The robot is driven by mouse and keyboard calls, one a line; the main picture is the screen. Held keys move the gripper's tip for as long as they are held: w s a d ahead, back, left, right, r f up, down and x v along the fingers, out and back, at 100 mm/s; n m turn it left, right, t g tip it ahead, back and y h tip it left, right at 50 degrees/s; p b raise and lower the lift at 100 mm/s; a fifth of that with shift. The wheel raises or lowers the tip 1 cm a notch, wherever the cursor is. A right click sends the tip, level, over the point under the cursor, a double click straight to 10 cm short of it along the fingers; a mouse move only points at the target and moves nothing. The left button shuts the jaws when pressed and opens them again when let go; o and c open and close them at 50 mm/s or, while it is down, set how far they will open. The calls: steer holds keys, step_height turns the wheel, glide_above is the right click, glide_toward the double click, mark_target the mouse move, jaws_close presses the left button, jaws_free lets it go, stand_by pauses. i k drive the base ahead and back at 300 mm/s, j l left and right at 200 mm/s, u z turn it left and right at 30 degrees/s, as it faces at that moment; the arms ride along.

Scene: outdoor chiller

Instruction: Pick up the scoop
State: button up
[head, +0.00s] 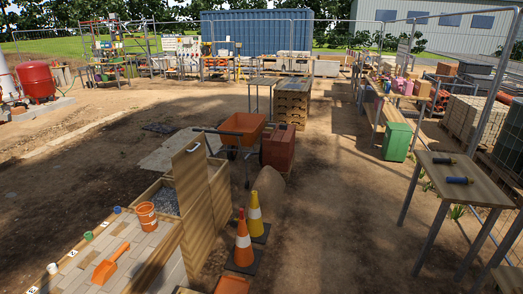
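An orange scoop (105,270) lies on the paved, block-covered surface (160,245) at the lower left of the head view. Its handle points up and to the right. Nothing covers it, and no gripper is near it. My gripper is not in view.
An orange bucket (146,215) stands behind the scoop, beside a wooden bin of grey gravel (163,198). Small cups, one of them green (88,235), line the left edge. An orange cone (243,247) and a yellow cone (254,216) stand to the right. Open dirt lies right of the cones.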

mark_target(101, 273)
steer(key=i+l+u, duration=0.1)
steer(key=i+u, duration=0.25)
steer(key=i+l+u, duration=0.15)
steer(key=i+u, duration=0.25)
steer(key=i+l+u, duration=0.35)
